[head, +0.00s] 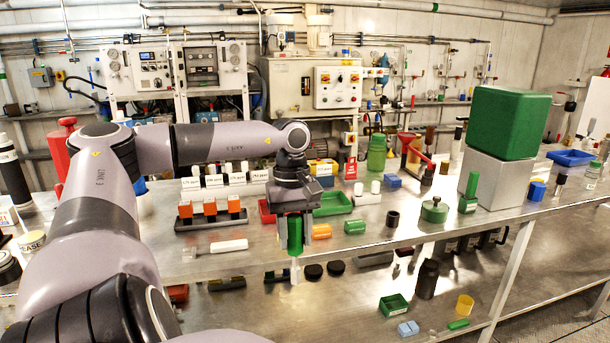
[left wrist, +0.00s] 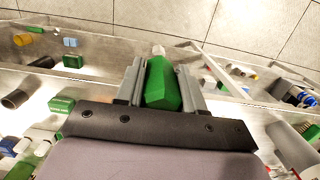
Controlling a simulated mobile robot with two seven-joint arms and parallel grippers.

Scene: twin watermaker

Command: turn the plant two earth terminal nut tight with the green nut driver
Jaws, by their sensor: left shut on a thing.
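My left gripper (head: 294,246) hangs pointing down over the front edge of the steel bench, shut on the green nut driver (head: 295,232). In the left wrist view the driver's green handle (left wrist: 162,88) sits between the two grey fingers, with a pale tip (left wrist: 158,50) beyond it. In the head view the driver is roughly upright, its pale lower end below the fingers. It appears clear of the bench and the shelf. I cannot make out the plant two earth terminal nut in either view. My right gripper is not in view.
The bench (head: 400,236) carries a row of orange-topped blocks (head: 210,210), a green tray (head: 333,203), a green round pot (head: 434,211) and a large green cube (head: 508,122) on a grey block. Equipment panels (head: 338,87) stand behind. A lower shelf holds a dark cylinder (head: 427,279).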

